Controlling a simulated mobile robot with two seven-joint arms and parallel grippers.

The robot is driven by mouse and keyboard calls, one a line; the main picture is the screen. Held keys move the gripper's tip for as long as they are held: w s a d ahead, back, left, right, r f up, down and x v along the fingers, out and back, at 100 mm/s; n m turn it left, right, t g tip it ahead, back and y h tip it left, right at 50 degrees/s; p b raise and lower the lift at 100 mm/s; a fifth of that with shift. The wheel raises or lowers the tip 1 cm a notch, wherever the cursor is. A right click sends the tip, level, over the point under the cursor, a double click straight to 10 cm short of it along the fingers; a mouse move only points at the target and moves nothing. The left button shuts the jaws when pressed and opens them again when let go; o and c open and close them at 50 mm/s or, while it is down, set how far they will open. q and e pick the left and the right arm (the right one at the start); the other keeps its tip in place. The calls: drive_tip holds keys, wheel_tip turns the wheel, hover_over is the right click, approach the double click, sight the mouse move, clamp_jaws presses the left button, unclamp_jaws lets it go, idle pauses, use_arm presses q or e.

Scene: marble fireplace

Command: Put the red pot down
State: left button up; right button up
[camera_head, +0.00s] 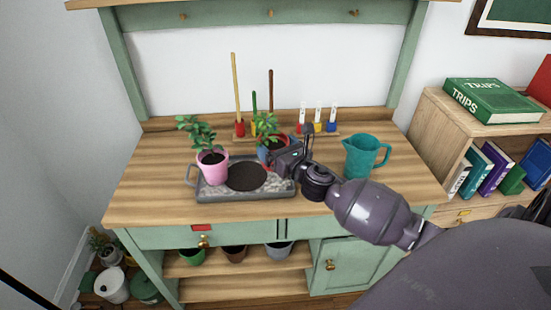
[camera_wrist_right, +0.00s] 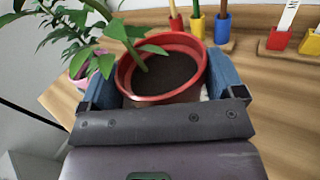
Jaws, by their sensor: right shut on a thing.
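The red pot (camera_wrist_right: 165,72) with dark soil and a leafy green plant sits between the two blue fingers of my right gripper (camera_wrist_right: 158,62) in the right wrist view. The fingers are shut on it. In the head view the red pot (camera_head: 281,140) shows partly behind my right gripper (camera_head: 270,149), near the tray's back right. Its base is hidden, so I cannot tell whether it touches anything. My left gripper is not in view.
A pink pot (camera_head: 213,170) with a plant stands at the tray's left. A teal jug (camera_head: 360,157) stands at the right. Coloured tool holders and a rack (camera_head: 318,134) line the back. The bench's left top (camera_head: 150,180) is clear.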

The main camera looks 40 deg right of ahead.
wheel_tip(320, 180, down, 4)
drive_tip(key=shift+b, duration=0.7)
drive_tip(key=shift+r, duration=0.25)
drive_tip(key=shift+f, duration=0.25)
drive_tip(key=o, duration=1)
drive_tip(key=shift+r, duration=0.1)
drive_tip(key=shift+r, duration=0.2)
drive_tip(key=shift+s+f, duration=0.15)
drive_tip(key=shift+s, duration=0.2)
drive_tip(key=s, duration=1.1)
drive_tip(key=shift+s+a+p, duration=0.15)
drive_tip(key=shift+p, duration=0.15)
